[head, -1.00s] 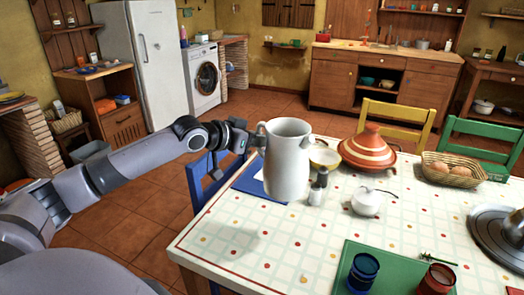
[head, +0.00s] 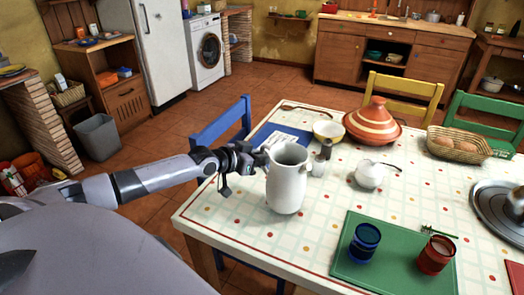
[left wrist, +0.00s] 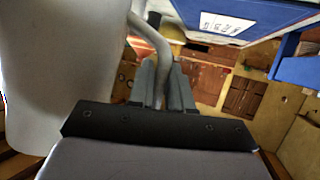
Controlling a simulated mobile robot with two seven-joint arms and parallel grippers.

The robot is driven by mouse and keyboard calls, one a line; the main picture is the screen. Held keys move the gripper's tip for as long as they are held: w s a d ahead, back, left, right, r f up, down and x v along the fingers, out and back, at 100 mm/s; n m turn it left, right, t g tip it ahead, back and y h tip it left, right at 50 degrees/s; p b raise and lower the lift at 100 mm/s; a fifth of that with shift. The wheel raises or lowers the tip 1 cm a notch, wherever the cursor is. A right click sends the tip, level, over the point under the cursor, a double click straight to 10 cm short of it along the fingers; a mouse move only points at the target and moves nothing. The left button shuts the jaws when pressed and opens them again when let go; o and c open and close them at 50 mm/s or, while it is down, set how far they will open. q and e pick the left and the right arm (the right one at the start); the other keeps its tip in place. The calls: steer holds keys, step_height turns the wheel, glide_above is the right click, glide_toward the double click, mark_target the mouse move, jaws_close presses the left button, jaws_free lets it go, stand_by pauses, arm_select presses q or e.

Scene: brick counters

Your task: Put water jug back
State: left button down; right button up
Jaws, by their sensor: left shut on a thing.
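The water jug (head: 287,185) is a tall pale white-grey jug with an open top, upright over the near left part of the table. Its base is at or very near the tablecloth; I cannot tell whether it touches. My left gripper (head: 262,158) reaches in from the left and is shut on the jug's handle. In the left wrist view, the jug's pale body (left wrist: 65,70) fills the left side, and the gripper fingers (left wrist: 167,80) close around its curved handle (left wrist: 150,38). My right gripper is not in view.
A blue chair (head: 222,128) stands behind the arm. Clear cloth lies in front.

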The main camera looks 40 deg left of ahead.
arm_select(q)
step_height(320, 180, down, 2)
steer(key=shift+w+f, duration=0.1)
steer(key=shift+w, duration=0.05)
steer(key=c, duration=1.3)
jaws_free()
steer(key=shift+f, duration=0.25)
steer(key=shift+o, duration=1.3)
steer(key=shift+s+r, duration=0.1)
steer(key=shift+s, duration=0.15)
steer(key=p+v, duration=0.3)
steer(key=v, duration=0.9)
